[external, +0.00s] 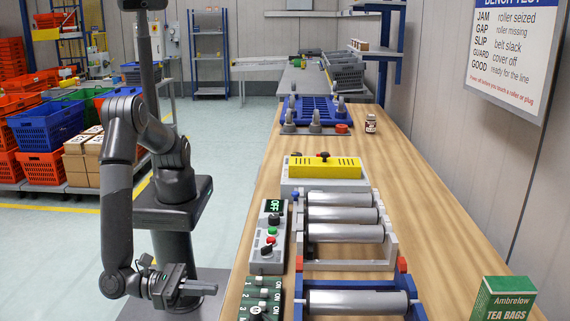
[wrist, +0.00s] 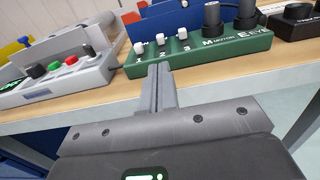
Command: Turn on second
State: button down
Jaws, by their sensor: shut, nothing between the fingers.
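The green switch panel (wrist: 205,55) lies at the bench edge in the wrist view. It has three small white switches, numbered 1, 2 and 3, and two black knobs. The second switch (wrist: 160,41) stands between the first switch (wrist: 139,48) and the third switch (wrist: 182,34). In the external view the panel (external: 248,297) is cut off by the bottom edge, with ON labels beside its switches. My gripper (wrist: 161,68) is shut and empty, its fingertips at the panel's front edge, below the second switch. It also shows in the external view (external: 214,288), left of the panel.
A grey control box (external: 270,238) with an OFF display, knobs and buttons stands beyond the panel. A roller unit (external: 390,240) and a blue-framed roller (external: 356,302) lie to the right. A tea box (external: 505,300) stands at the bench's front right.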

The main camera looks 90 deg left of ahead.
jog(key=shift+s, duration=2.2)
jog(key=shift+w, duration=0.1)
jog(key=w+a+r+n+g+y, duration=0.3)
jog(key=w+a+r+n+y, duration=0.15)
jog(key=w+a, duration=0.5)
jog(key=w+a+r+n+g+y, duration=0.35)
jog(key=w+a+r+n, duration=0.25)
jog(key=a, duration=0.6)
jog(key=w+a+r+n+g, duration=0.1)
jog(key=a+r+n+g, duration=0.25)
jog(key=a, duration=0.55)
jog(key=a+r+n+g, duration=0.25)
jog(key=a+n, duration=0.25)
jog(key=a, duration=0.5)
jog(key=s+a+r+n+h, duration=0.2)
jog(key=s+a+n+h, duration=0.2)
jog(key=s+a+n, duration=0.3)
jog(key=s+a+r+n+h, duration=0.3)
jog(key=s+a+n, duration=0.4)
jog(key=a+n, duration=0.3)
jog(key=shift+s+a+r+h, duration=0.15)
jog(key=shift+s+a+h, duration=0.1)
jog(key=shift+a+h, duration=0.35)
